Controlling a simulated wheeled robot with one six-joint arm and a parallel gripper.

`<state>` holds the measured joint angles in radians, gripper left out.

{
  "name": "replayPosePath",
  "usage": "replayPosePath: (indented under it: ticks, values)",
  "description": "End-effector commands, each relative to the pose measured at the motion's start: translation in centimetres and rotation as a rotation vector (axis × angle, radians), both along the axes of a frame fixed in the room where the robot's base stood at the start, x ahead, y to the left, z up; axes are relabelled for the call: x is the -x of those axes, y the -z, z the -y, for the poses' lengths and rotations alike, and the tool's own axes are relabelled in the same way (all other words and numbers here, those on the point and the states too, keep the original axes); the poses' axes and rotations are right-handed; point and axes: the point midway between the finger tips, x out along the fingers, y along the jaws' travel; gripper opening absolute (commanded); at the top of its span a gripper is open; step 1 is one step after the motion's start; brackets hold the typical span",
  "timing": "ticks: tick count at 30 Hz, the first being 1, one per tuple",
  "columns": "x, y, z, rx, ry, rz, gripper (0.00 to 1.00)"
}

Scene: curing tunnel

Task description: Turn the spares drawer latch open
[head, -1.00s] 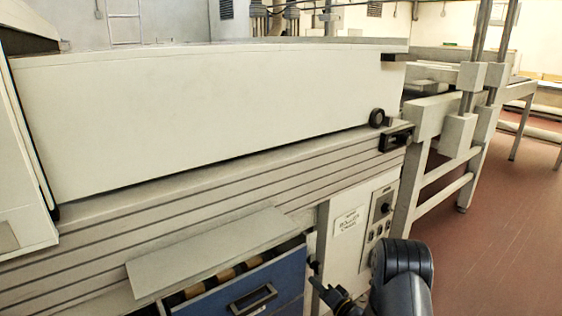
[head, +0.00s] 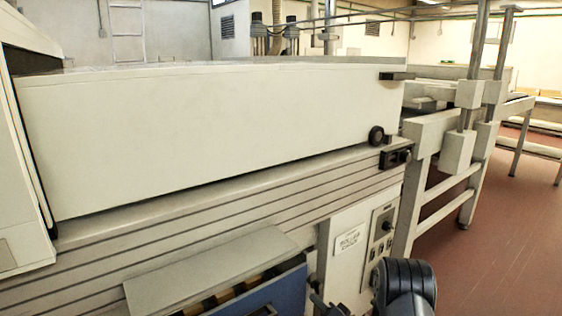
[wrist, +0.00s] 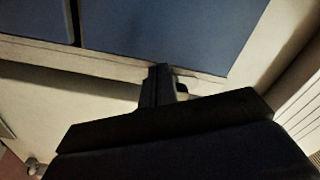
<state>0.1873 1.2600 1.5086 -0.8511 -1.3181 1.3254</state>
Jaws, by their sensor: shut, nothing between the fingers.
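A blue drawer front (head: 284,292) shows at the bottom of the head view, below a sloping grey panel. Blue fronts (wrist: 185,30) also fill the top of the wrist view, with a pale rail along their lower edge. My gripper (wrist: 160,72) is shut and empty, its fingertips at or just in front of that rail below the blue front. Touch cannot be told. A small dark shape sits right beside the fingers, and I cannot tell whether it is the latch. In the head view, my gripper is mostly cut off at the bottom edge. I cannot make out the latch clearly.
The long cream tunnel housing (head: 215,135) stands above the grooved side panel. Right of the drawer is a control panel (head: 381,232) with knobs, beside a white sign (head: 350,242). A grey frame (head: 440,190) stands farther right. Red floor (head: 500,235) is clear there.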

Motion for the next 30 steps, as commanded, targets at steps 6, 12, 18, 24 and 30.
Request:
replayPosePath:
  ticks: [6, 12, 18, 24, 30]
  values:
    - [-0.15, -0.16, 0.21, 0.001, 0.001, 0.001, 0.00]
    - [-0.27, -0.30, 0.37, 0.001, 0.001, 0.001, 0.00]
    - [-0.32, -0.37, 0.44, 0.001, 0.000, 0.001, 0.00]
    - [-0.32, -0.37, 0.44, 0.001, 0.000, 0.001, 0.00]
    - [-0.32, -0.35, 0.42, 0.001, 0.000, 0.001, 0.00]
